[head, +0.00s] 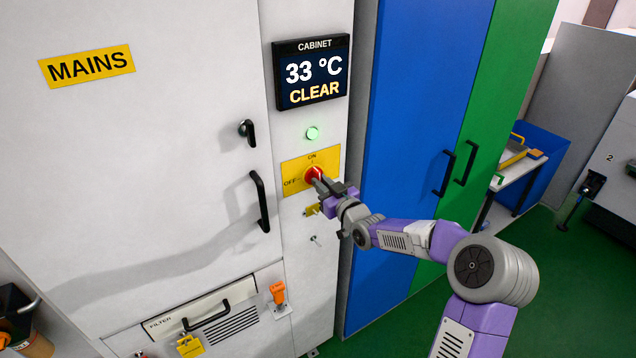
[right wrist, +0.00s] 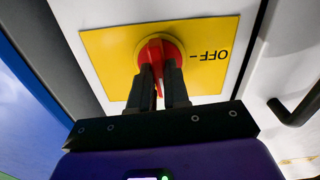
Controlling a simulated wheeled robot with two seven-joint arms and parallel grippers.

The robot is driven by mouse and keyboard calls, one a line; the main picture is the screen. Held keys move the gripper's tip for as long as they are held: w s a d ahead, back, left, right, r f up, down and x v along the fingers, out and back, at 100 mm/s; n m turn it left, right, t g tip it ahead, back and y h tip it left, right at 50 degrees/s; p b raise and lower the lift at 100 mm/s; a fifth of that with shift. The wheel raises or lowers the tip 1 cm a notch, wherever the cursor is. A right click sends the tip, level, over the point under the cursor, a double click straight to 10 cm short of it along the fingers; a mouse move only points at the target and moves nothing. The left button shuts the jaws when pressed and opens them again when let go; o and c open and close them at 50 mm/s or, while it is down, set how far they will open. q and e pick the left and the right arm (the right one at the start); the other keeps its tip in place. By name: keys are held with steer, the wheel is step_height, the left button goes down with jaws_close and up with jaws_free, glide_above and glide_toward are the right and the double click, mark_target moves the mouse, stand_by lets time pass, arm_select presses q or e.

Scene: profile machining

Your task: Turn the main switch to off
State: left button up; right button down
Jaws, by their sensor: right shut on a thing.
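The main switch (head: 312,173) is a red rotary knob on a yellow plate (head: 293,176) marked ON above and OFF at the left, on the cabinet's narrow front panel. My right gripper (head: 319,181) is at the knob, its fingers shut on it. In the right wrist view the red knob (right wrist: 160,52) sits between the two dark fingertips (right wrist: 163,75), with the OFF mark to its right. The fingers hide part of the knob, and its exact turn is hard to tell. My left gripper is out of view.
A green lamp (head: 312,133) glows above the plate, under a display (head: 311,72) reading 33 °C CLEAR. The MAINS door's black handle (head: 260,201) stands out to the left. Blue (head: 410,120) and green cabinets stand to the right.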

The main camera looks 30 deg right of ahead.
steer(key=n+b, duration=0.3)
steer(key=b, duration=0.1)
steer(key=shift+n+b, duration=0.3)
stand_by(0.4)
steer(key=n+b, duration=0.4)
steer(key=b, duration=0.1)
stand_by(0.6)
steer(key=shift+n, duration=0.3)
